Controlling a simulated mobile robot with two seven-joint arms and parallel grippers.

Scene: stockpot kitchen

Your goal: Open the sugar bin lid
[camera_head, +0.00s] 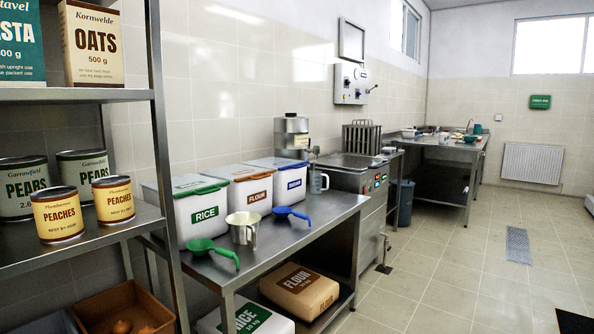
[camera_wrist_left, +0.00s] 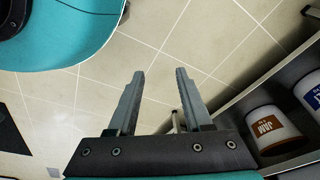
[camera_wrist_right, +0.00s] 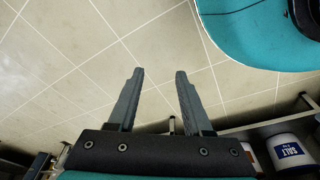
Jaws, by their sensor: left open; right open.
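The sugar bin is most likely the white bin with a blue front edge and blue label (camera_head: 292,183) in the head view, at the right of three bins; its label is too small to read surely. Its white lid (camera_head: 276,162) looks shut. The bins stand on a steel table, beside the flour bin (camera_head: 252,192) and the rice bin (camera_head: 203,215). Neither gripper shows in the head view. My left gripper (camera_wrist_left: 156,75) is open and empty above the tiled floor in the left wrist view. My right gripper (camera_wrist_right: 159,74) is open and empty above the floor in the right wrist view.
A shelf rack upright (camera_head: 163,130) stands at the left. The floor (camera_head: 430,270) at the right is mostly clear.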

